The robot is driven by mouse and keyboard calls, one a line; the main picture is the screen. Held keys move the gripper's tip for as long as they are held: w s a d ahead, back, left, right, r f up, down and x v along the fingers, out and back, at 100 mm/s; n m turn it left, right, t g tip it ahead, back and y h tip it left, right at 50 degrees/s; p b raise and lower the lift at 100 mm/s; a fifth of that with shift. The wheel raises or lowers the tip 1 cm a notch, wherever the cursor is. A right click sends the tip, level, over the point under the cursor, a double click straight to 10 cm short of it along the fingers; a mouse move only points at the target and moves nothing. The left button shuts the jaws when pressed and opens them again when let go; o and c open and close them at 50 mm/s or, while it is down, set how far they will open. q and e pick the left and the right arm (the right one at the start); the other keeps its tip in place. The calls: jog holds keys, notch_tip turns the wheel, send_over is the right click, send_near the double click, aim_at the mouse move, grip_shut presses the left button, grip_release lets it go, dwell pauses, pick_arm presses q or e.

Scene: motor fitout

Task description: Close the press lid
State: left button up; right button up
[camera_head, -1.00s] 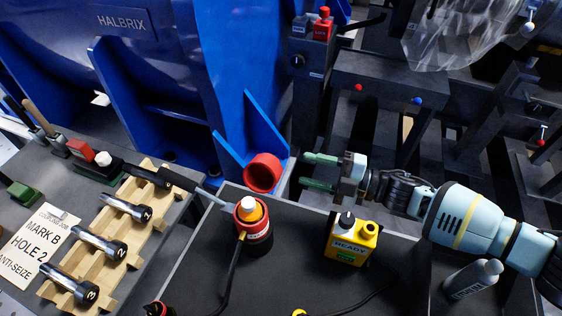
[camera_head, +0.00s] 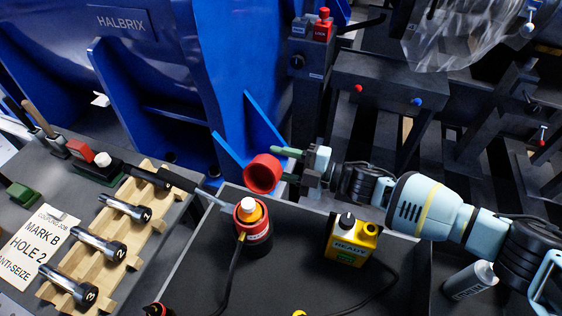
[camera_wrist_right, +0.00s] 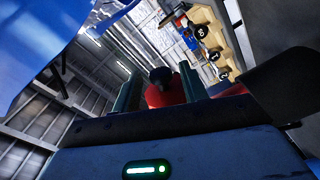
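My right gripper (camera_head: 290,165) comes in from the right, its two green fingers apart. Its fingertips are at a red, round, hollow part (camera_head: 262,174) at the foot of the blue housing. In the right wrist view a red shape (camera_wrist_right: 165,92) with a dark top shows between the fingers (camera_wrist_right: 155,92); I cannot tell whether they touch it. A clear curved cover (camera_head: 455,38) is at the top right above dark frames; I cannot tell whether it is the press lid. My left gripper is not in view.
A wooden rack (camera_head: 148,225) with numbered bolts stands left. The blue housing (camera_head: 150,70) fills the back left.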

grip_shut()
jog(key=shift+r, duration=0.1)
